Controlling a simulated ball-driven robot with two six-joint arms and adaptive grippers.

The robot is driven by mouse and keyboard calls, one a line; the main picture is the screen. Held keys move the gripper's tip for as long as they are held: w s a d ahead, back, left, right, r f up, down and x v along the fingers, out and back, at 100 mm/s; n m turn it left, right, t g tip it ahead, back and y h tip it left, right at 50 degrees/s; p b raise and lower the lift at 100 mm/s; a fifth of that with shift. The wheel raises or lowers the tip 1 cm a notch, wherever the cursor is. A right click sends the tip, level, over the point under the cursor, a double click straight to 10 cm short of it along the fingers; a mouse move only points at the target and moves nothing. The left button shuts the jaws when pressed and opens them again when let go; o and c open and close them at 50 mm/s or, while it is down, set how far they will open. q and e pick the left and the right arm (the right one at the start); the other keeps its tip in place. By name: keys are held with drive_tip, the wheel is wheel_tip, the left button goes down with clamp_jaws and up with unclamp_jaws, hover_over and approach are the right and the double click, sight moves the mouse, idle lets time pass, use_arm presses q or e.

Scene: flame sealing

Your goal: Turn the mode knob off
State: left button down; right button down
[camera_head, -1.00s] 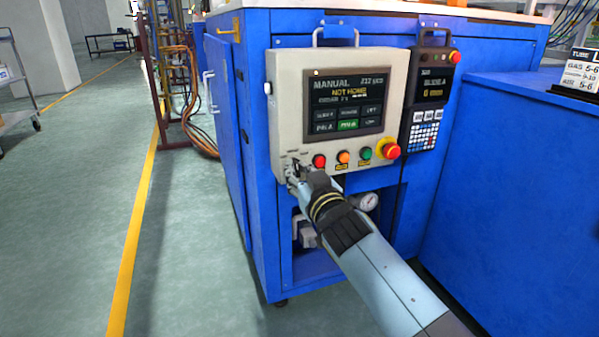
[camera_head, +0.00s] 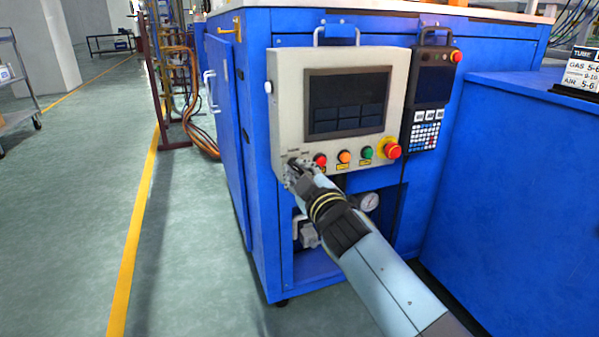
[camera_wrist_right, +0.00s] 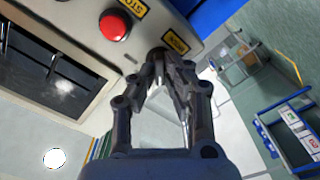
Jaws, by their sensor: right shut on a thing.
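The mode knob sits at the lower left corner of the beige control panel (camera_head: 286,110), mostly hidden behind my right gripper (camera_head: 292,168) in the head view. In the right wrist view, my right gripper (camera_wrist_right: 162,62) has its fingertips closed together at the knob beside the yellow MODE label (camera_wrist_right: 176,41). The gripper is shut on the knob. The panel's screen (camera_head: 347,102) is dark, with only faint button outlines. My left gripper is not in view.
Right of the knob are a red button (camera_head: 320,160), an orange button (camera_head: 344,156), a green button (camera_head: 366,152) and a red emergency stop (camera_head: 392,151). A handheld pendant (camera_head: 430,95) hangs to the right. A gauge (camera_head: 369,202) sits below.

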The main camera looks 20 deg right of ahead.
idle(0.5)
drive_tip(key=c, duration=1.4)
unclamp_jaws()
drive_tip(key=s, duration=1.2)
drive_tip(key=shift+d, duration=0.2)
